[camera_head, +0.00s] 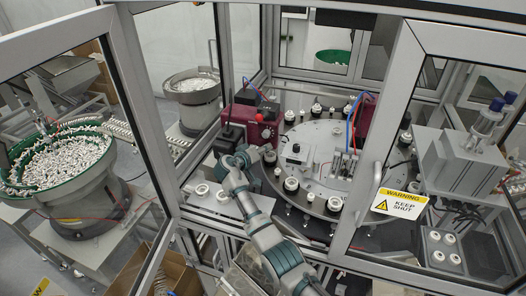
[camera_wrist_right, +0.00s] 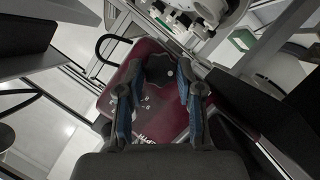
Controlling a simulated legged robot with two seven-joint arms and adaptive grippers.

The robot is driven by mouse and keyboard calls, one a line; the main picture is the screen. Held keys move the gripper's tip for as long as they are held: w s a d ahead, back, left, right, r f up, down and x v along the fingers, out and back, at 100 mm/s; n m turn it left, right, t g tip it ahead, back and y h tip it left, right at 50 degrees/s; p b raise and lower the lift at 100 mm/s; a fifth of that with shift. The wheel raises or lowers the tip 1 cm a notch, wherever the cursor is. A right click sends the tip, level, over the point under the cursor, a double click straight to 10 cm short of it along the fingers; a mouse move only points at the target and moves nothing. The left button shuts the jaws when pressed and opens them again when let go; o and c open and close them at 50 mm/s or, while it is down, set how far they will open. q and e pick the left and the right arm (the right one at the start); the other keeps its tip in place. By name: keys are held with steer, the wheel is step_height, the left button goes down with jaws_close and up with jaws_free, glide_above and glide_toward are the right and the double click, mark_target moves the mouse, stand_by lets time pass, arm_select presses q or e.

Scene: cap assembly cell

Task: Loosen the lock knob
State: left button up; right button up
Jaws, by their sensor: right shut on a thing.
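The lock knob (camera_wrist_right: 158,69) is a dark, lobed knob on a maroon housing (camera_wrist_right: 150,118) in the right wrist view. My right gripper (camera_wrist_right: 161,80) has one finger on each side of it and is shut on it. In the head view the right gripper (camera_head: 243,156) is at the left edge of the round machine table, just below the maroon unit (camera_head: 247,124). The knob itself cannot be made out clearly there, behind the gripper. My left gripper is not in view.
The round table (camera_head: 314,196) carries several white-and-black caps close to my right gripper. An open glazed door (camera_head: 428,130) with a warning sign (camera_head: 399,202) stands to the right, and a frame post (camera_head: 146,105) to the left. A green-rimmed bowl feeder (camera_head: 70,190) stands far left.

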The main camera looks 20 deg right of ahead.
steer(key=shift+a+f, duration=0.1)
steer(key=shift+f, duration=0.1)
stand_by(0.3)
steer(key=o, duration=1.1)
steer(key=shift+o, duration=0.3)
steer(key=shift+w, duration=0.15)
steer(key=shift+a, duration=0.1)
steer(key=v, duration=1.2)
steer(key=shift+a, duration=0.2)
steer(key=shift+w+f, duration=0.1)
